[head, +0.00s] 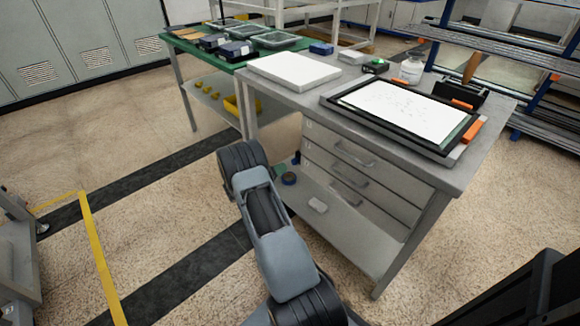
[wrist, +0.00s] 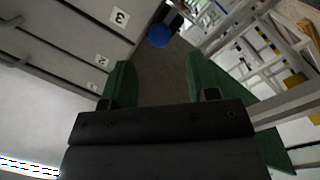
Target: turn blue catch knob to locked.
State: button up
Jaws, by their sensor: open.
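A round blue knob-like disc (wrist: 160,36) shows at the top middle of the wrist view, beside the drawer fronts and beyond my fingertips. Its turn position cannot be read. In the head view, a small blue round thing (head: 289,178) lies low at the left of the drawer bench, just past my arm; I cannot tell if it is the same knob. My gripper (wrist: 157,80) is open, with its two green fingers spread and nothing between them. The fingers do not touch the knob.
The grey drawer bench (head: 405,252) has numbered drawers (head: 345,160) above a lower shelf. The drawer fronts (wrist: 60,45) are close on the left of the wrist view. A framed white board (head: 400,108) lies on top. A green table (head: 205,52) stands behind.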

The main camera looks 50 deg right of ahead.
aim_at(293, 163)
jog(key=shift+b+x, duration=0.35)
jog(key=shift+x, duration=2.5)
jog(key=c, duration=0.9)
